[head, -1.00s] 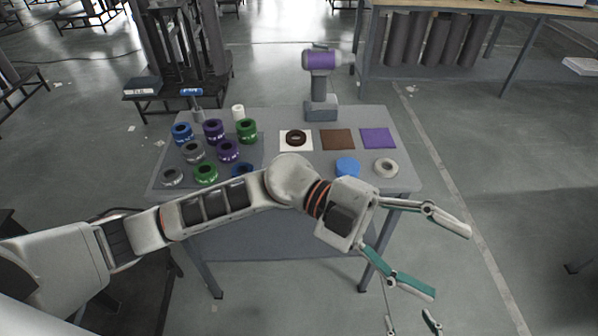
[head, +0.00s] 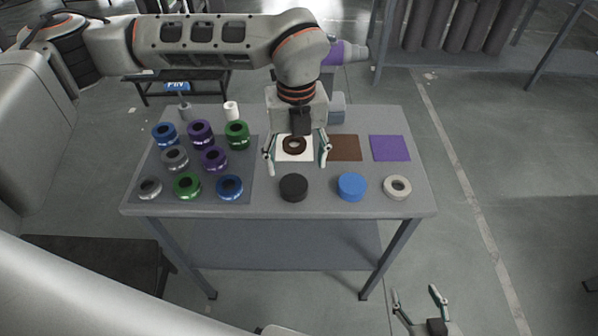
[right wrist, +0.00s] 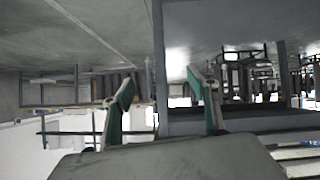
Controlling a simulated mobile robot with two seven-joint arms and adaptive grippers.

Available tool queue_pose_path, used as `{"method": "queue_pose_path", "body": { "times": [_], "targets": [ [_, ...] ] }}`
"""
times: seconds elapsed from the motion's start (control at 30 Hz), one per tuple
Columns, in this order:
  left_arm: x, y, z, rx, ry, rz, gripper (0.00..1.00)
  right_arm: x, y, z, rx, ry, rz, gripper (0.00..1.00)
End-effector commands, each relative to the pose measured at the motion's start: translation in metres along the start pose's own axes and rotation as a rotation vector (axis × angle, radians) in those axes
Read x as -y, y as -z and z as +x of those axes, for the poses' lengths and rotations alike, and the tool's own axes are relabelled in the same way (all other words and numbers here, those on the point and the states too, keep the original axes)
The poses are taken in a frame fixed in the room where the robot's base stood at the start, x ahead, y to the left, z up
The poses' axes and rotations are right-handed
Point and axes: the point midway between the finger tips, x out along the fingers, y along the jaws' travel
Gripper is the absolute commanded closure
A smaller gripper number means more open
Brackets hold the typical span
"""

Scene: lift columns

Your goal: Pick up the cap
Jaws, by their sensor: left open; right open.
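A round black cap-like disc (head: 293,187) and a blue one (head: 351,186) lie at the front of the grey table (head: 330,206); I cannot tell which is the cap. A pale ring (head: 397,187) lies right of them. My left gripper (head: 297,166) points down, open and empty, its fingers either side of a dark brown ring (head: 294,145) on a white square (head: 283,156) in the picture; its height is unclear. The black disc is just nearer than its fingertips. My right gripper (head: 417,291) is open and empty below the table's front; it also shows in the right wrist view (right wrist: 160,80).
Several blue, purple, green and grey rings stand on a dark mat (head: 243,178) at the left. A brown square (head: 345,148) and a purple square (head: 390,148) lie bare at the right. A purple-topped device (head: 345,53) stands at the back, partly behind my left arm.

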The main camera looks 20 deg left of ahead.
Motion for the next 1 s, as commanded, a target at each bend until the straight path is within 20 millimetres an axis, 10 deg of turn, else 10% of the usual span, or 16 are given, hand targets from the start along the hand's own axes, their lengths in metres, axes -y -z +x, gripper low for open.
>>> {"method": "queue_pose_path", "body": {
  "times": [0.27, 0.9, 1.0],
  "targets": [
    [-0.002, 0.000, 0.028, -0.002, -0.002, 0.000, 0.35, 0.012, -0.032, -0.011, 0.059, 0.017, 0.006, 0.41],
    [-0.005, 0.000, 0.076, -0.002, 0.000, 0.002, 0.35, 0.006, -0.010, -0.009, 0.027, 0.009, 0.003, 0.41],
    [-0.005, 0.000, 0.076, -0.002, 0.000, 0.002, 0.58, 0.006, -0.011, -0.009, 0.029, 0.009, 0.003, 0.41]
  ]
}}
